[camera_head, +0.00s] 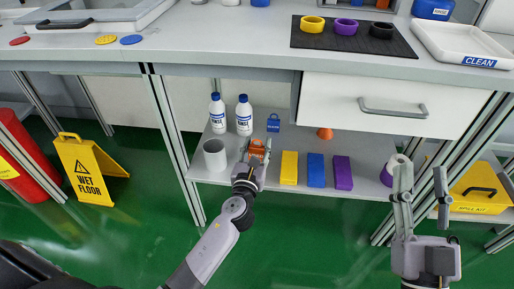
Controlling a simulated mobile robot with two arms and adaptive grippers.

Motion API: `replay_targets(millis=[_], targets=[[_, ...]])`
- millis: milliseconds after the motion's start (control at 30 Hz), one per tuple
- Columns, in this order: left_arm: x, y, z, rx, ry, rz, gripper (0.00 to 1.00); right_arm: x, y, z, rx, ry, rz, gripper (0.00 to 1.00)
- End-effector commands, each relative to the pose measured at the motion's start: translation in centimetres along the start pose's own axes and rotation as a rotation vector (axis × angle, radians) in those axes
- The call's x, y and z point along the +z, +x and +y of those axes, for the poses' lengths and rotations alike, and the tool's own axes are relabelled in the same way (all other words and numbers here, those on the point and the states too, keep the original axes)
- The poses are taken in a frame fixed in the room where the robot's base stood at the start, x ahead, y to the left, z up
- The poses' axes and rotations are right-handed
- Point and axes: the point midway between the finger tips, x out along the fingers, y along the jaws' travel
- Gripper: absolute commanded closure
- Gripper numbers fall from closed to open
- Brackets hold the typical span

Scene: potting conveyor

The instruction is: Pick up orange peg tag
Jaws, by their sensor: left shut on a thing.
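The orange peg tag (256,143) is between the fingers of my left gripper (257,151), at the front of the lower shelf under the bench. My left gripper is shut on the tag, and its fingers hide part of it. I cannot tell whether the tag touches the shelf. My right gripper (421,183) is open and empty, in front of the right end of the shelf, with its fingers pointing up and apart.
The lower shelf (262,183) holds white bottles (244,117), a grey cup (215,155), a blue tag (273,123), an orange cone-shaped piece (325,133) and yellow, blue and purple blocks (316,170). A closed drawer (385,105) hangs above right. A wet-floor sign (90,170) stands left.

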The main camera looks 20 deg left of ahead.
Motion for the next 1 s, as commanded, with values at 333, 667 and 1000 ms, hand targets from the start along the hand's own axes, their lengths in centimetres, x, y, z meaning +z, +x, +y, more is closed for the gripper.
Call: replay_targets(millis=[333, 667, 1000], targets=[[3.4, 0.0, 0.0, -0.001, 0.0, -0.001, 0.84, 8.5, -2.9, 1.4, 0.028, -0.017, -0.53, 0.6], [6.4, 0.0, 0.0, 0.0, 0.001, -0.001, 0.84, 14.2, -10.7, 2.6, 0.062, -0.021, -1.037, 0.6], [9.2, 0.0, 0.0, 0.0, 0.001, -0.001, 0.84, 15.2, -20.3, 3.4, 0.097, -0.013, -1.495, 0.6]])
